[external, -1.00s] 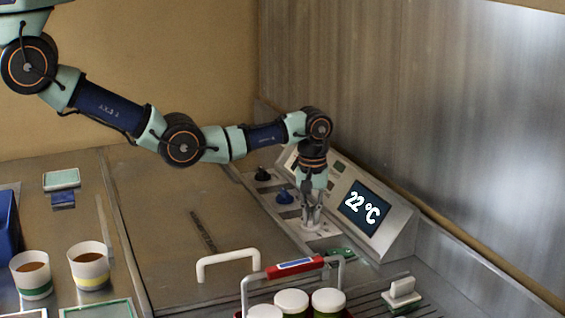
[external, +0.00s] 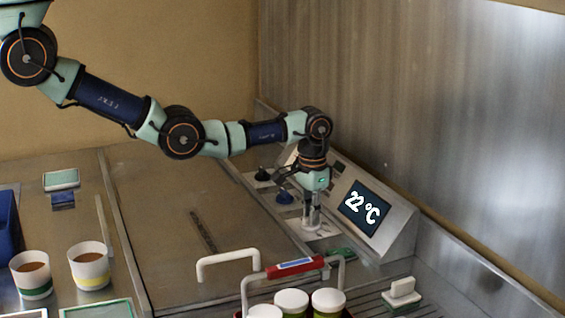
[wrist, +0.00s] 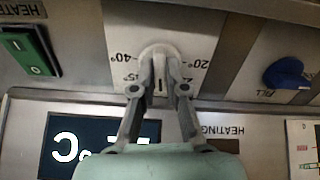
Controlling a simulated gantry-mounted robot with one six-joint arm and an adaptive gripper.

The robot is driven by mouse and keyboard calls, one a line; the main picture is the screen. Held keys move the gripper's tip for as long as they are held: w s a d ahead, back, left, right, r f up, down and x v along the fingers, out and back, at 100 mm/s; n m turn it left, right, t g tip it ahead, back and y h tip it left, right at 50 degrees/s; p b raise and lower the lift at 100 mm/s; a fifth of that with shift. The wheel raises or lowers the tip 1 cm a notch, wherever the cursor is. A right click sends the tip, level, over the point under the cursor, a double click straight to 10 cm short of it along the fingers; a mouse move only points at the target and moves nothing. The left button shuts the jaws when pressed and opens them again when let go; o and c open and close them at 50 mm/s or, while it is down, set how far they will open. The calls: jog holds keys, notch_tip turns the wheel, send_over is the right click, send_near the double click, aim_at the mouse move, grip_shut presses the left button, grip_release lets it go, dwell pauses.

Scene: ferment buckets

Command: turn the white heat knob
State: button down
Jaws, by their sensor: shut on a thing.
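The white heat knob (wrist: 158,50) sits on a pale dial plate with degree marks, 40° on its left and 20° on its right in the wrist view. My gripper (wrist: 160,82) is shut on the knob, its two fingers on either side of it. In the external view my gripper (external: 312,222) points straight down onto the control panel, and its fingers largely hide the knob. The display (external: 364,207) beside it reads 22 °C.
A blue knob (external: 285,196) and a black knob (external: 262,174) sit farther along the panel. A green rocker switch (wrist: 30,50) is beside the dial. A red-handled carrier (external: 296,267) with white-lidded jars stands in front.

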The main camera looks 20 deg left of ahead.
jog(key=shift+r+m, duration=0.1)
jog(key=shift+m, duration=0.5)
jog(key=c, duration=1.2)
grip_release()
notch_tip(320, 180, up, 12)
